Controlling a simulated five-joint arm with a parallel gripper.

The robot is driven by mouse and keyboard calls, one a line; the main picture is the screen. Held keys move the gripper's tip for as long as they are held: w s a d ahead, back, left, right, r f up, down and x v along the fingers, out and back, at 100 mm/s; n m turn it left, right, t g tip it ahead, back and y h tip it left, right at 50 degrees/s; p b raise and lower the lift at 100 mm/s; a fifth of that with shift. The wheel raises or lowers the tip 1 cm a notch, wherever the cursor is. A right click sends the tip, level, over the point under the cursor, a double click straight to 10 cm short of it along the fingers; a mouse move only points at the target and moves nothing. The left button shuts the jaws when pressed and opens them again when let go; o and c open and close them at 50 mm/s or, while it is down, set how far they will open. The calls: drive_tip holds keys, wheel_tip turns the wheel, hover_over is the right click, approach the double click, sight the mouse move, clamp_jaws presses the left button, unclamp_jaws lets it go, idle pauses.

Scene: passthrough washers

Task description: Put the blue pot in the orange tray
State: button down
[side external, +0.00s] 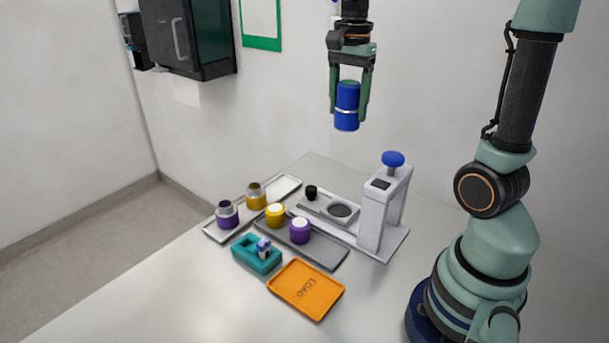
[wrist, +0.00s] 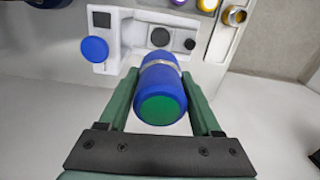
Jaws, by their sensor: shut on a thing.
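The blue pot (side external: 347,107) is a blue cylinder with a pale band around its middle. It is held upright, high above the table, behind and above the white press. In the wrist view the blue pot (wrist: 161,92) shows a green end facing the camera. My gripper (side external: 349,100) is shut on it, one finger on each side; the gripper also shows in the wrist view (wrist: 162,92). The orange tray (side external: 325,303) lies flat and empty at the table's front, marked with dark lettering. The tray is not visible in the wrist view.
A white press (side external: 373,215) with a blue knob (side external: 393,159) stands at the back right. A grey tray (side external: 325,257) holds yellow and purple pots. A pale tray (side external: 290,189) holds two more pots. A teal holder (side external: 245,256) sits beside the orange tray. The front-left table is clear.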

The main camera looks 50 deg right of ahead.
drive_tip(key=a+f+n, duration=0.2)
drive_tip(key=a+n, duration=0.2)
drive_tip(key=a, duration=0.8)
drive_tip(key=n, duration=0.4)
hover_over(294, 280)
wheel_tip(294, 280, down, 22)
drive_tip(key=shift+f, duration=0.1)
drive_tip(key=shift+f, duration=0.1)
drive_tip(key=shift+c, duration=0.4)
unclamp_jaws()
